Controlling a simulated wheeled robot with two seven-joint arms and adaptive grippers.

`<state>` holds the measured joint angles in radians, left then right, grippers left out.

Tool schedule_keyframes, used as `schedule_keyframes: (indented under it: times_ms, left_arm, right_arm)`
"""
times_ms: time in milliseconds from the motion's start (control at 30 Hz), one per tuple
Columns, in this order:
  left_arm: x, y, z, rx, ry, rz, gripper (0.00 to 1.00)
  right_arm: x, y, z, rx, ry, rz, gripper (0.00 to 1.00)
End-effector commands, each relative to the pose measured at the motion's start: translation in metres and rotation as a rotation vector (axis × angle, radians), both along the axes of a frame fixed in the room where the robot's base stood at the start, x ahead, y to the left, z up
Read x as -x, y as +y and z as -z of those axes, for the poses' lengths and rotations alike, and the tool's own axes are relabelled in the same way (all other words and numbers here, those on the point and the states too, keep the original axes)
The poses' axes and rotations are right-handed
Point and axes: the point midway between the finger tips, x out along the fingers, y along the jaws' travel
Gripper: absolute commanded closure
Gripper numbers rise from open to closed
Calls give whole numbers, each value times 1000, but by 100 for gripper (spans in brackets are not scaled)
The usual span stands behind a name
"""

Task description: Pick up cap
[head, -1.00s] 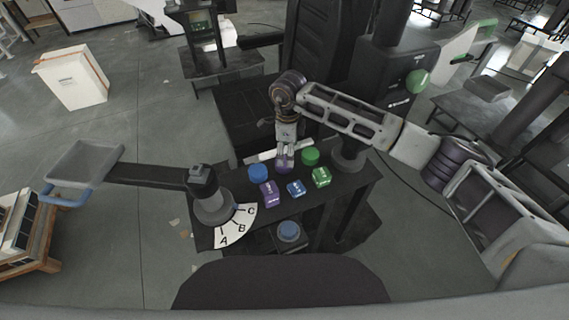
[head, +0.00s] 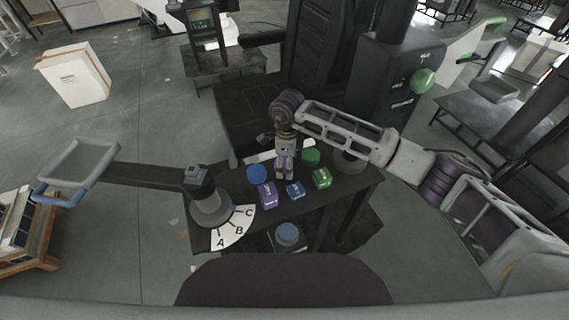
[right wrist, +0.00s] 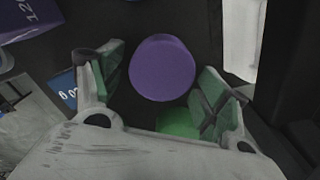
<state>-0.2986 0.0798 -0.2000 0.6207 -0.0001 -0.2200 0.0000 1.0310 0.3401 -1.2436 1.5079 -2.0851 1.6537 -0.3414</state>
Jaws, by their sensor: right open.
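A round purple cap (right wrist: 162,67) is in the right wrist view, ahead of and between the fingertips of my right gripper (right wrist: 160,82). The fingers are apart, with dark space on both sides of the cap, and do not appear to grip it. In the head view my right gripper (head: 284,174) points down over the dark table and mostly hides the purple cap. A blue cap (head: 257,173) stands to its left and a green cap (head: 311,157) to its right. The green cap is partly hidden by a finger in the right wrist view (right wrist: 178,122). My left gripper is not visible.
Purple (head: 268,194), blue (head: 294,190) and green (head: 321,178) boxes stand in front of the caps. A grey round post with an A-B-C dial (head: 234,229) is at the table's left end. Another blue round piece (head: 287,234) sits lower in front.

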Motion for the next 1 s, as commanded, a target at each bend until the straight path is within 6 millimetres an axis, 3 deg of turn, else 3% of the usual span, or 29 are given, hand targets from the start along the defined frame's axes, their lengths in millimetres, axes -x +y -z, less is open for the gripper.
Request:
schedule_keyframes:
  times_ms: [333, 667, 1000]
  left_arm:
    - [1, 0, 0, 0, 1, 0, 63]
    - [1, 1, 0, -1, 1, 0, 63]
    - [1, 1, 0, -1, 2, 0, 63]
  right_arm:
    - [0, 0, -1, 0, -1, 0, 26]
    - [0, 0, -1, 0, -1, 0, 69]
    - [-1, 0, -3, -1, -2, 0, 71]
